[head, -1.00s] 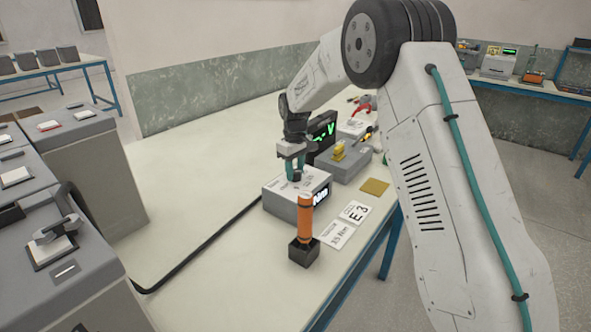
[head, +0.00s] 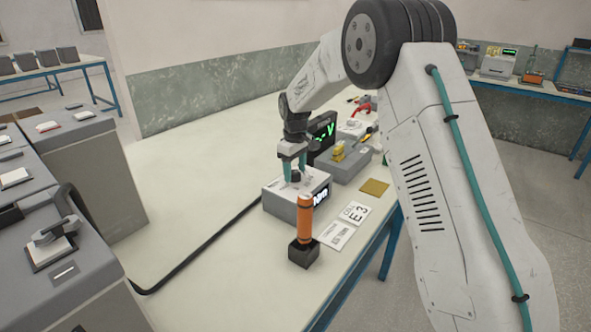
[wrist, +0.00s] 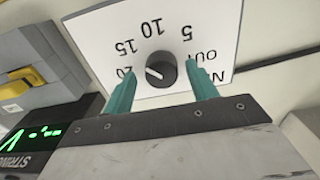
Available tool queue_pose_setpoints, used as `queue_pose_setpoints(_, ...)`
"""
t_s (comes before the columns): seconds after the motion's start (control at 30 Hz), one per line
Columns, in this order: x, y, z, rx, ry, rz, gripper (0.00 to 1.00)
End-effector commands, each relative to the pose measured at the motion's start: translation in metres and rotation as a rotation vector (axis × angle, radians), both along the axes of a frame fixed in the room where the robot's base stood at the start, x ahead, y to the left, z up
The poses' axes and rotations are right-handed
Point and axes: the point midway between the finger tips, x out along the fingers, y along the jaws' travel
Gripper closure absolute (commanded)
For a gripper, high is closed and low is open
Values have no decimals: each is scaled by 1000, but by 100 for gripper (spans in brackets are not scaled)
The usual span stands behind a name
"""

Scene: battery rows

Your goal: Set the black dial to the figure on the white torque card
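The black dial (wrist: 162,68) sits on a white face (wrist: 95,40) marked 5, 10, 15 and 20, seen upside down in the wrist view. Its white pointer line aims near the 20. In the head view the dial (head: 296,176) is on top of the grey box (head: 283,203). My gripper (head: 294,172) is over the box, its two teal fingers apart on either side of the dial, with gaps showing in the wrist view. The white torque card (head: 336,236) lies on the table; its figure is small and blurred, seeming to read 15 Nm.
An orange-handled tool (head: 304,215) stands in a dark block in front of the box. A card marked E3 (head: 355,214) and a tan pad (head: 375,187) lie at the right. A grey box with a yellow part (head: 340,152) stands behind.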

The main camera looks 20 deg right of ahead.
Motion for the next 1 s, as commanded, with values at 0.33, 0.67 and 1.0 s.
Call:
queue_pose_setpoints(0.33, 0, 1, 24, 0, 0, 0, 42)
queue_pose_setpoints(0.67, 1, 0, 73, 0, 0, 0, 42)
queue_pose_setpoints(1.0, 1, -1, 78, 0, 1, -1, 42)
